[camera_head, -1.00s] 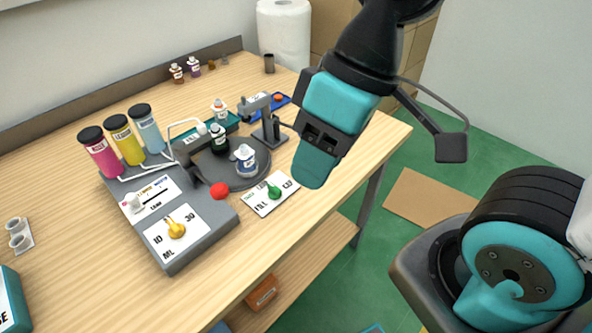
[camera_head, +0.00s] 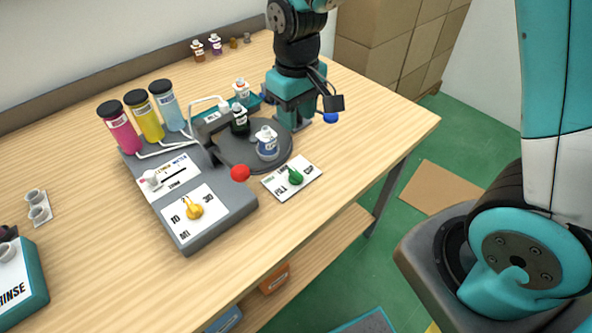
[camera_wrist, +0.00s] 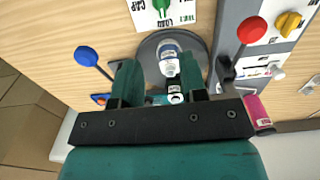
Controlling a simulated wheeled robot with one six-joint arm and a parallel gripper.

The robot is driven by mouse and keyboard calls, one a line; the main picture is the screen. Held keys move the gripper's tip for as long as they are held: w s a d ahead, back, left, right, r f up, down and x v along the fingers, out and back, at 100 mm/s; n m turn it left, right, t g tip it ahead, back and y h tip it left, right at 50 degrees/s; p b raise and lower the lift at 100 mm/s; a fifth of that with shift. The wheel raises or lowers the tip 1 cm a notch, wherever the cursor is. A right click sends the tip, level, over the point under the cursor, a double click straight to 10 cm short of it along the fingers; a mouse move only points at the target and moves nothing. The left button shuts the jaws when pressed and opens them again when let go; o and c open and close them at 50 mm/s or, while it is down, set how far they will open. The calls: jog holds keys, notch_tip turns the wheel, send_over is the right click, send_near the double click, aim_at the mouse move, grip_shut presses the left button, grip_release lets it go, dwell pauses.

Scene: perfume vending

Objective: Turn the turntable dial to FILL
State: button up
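The turntable dial is a green knob (camera_head: 295,176) on a white labelled card (camera_head: 277,185), right of the turntable and near the table's front edge. I cannot read which label it points at. My gripper (camera_head: 296,118) is beyond the dial, above the turntable's far right side, and apart from the dial. In the wrist view my gripper (camera_wrist: 161,77) is open with nothing held between its fingers. The dial (camera_wrist: 162,4) is cut off at the top there.
A grey dispenser base with a red button (camera_head: 240,172) and a yellow dial (camera_head: 194,207) stands left of the card. Pink, yellow and blue cylinders (camera_head: 144,117) stand behind it. A blue lever ball (camera_wrist: 86,57) is beside my gripper. Table in front of the card is bare.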

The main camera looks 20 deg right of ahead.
aim_at(296, 172)
notch_tip(296, 172, down, 16)
jog(key=shift+f+p, duration=0.25)
jog(key=shift+p, duration=0.35)
grip_shut()
